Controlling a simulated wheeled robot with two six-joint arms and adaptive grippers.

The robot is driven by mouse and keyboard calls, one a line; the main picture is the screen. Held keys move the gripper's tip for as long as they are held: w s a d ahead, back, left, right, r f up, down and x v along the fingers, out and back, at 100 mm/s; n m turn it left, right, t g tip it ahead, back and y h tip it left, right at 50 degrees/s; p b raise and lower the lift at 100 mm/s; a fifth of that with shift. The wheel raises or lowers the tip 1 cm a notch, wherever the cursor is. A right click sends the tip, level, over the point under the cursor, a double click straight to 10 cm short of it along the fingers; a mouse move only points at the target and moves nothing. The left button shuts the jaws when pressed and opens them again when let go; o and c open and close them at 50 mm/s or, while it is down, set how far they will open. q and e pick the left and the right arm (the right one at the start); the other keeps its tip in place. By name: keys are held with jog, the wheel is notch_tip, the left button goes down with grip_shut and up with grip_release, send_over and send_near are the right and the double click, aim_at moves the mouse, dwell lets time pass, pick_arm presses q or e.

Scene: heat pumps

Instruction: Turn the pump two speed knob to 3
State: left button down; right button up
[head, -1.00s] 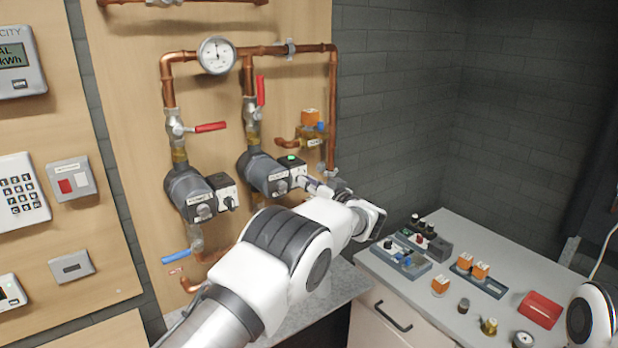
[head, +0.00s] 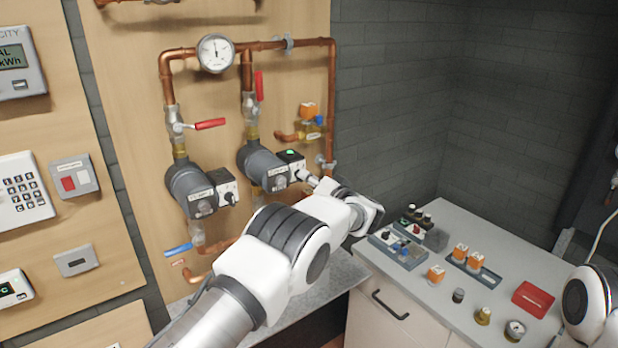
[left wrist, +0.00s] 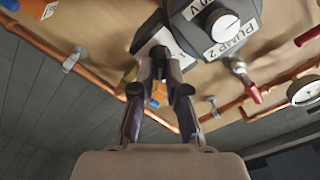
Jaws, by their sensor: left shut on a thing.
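Pump two (head: 262,168) is the right one of two grey pumps on the wooden panel; its "PUMP 2" label shows in the left wrist view (left wrist: 233,45). Its black and white control box (head: 291,160) has a lit green light on top. My left gripper (head: 303,176) is at the front face of this box, shut on the speed knob. In the left wrist view the fingertips (left wrist: 160,62) meet at the box face. My right gripper is out of view.
Pump one (head: 190,190) with its own knob (head: 229,197) is left of pump two. Red valve levers (head: 210,124), copper pipes and a gauge (head: 215,53) surround the pumps. A grey counter (head: 455,285) with several small parts is at the right.

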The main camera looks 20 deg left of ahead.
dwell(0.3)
pick_arm(q)
jog(key=c, duration=1.2)
grip_release()
jog(key=shift+w+a, duration=0.1)
jog(key=shift+a, duration=0.1)
jog(key=shift+f, duration=0.1)
notch_tip(320, 180, up, 10)
jog(key=shift+r, duration=0.1)
